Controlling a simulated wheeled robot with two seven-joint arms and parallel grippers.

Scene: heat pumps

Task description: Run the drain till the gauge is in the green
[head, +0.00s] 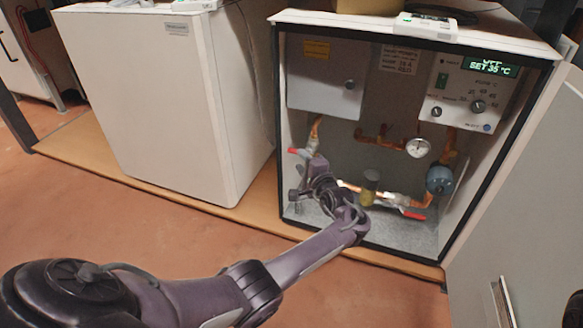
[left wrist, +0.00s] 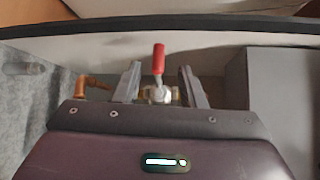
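The round gauge (head: 418,147) has a white face and sits on the copper pipework inside the open cabinet; its needle and any green band are too small to read. A red-handled valve (head: 300,152) is on the pipe at the cabinet's left. A second red lever (head: 413,214) is low at the right. My left gripper (head: 302,193) is inside the cabinet, just below the left valve. In the left wrist view the gripper's two fingers (left wrist: 159,80) are apart, with a red lever (left wrist: 158,58) and its valve body between or just beyond them; contact is unclear. My right gripper is out of view.
The control panel (head: 470,88) reads "OFF" and "SET 35 °C". A blue round pipe fitting (head: 439,180) and a yellowish cylinder (head: 369,188) stand along the lower pipe. A closed white unit (head: 165,105) is at left. The cabinet's dark frame edges the opening.

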